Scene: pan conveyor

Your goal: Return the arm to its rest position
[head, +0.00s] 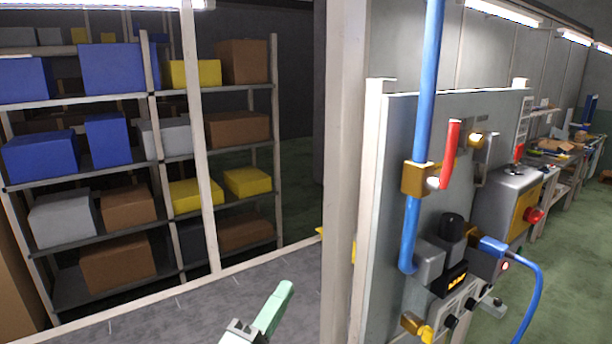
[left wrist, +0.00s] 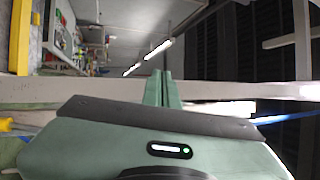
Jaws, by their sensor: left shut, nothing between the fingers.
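My left gripper (head: 287,287) shows at the bottom middle of the head view, its pale green fingers together and pointing up and to the right. Nothing is held between them. It is over the grey floor area in front of the shelving, left of the light post and the panel, apart from both. In the left wrist view the closed fingers of the left gripper (left wrist: 163,75) stand up from the green and dark gripper body, with nothing between them. My right gripper is in neither view.
A grey panel (head: 395,150) with a blue pipe (head: 428,70), a red-handled valve (head: 450,150) and a control box (head: 507,200) stands at right. A light post (head: 345,150) rises beside it. Shelving (head: 110,175) with coloured boxes fills the left. A workbench (head: 560,150) is far right.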

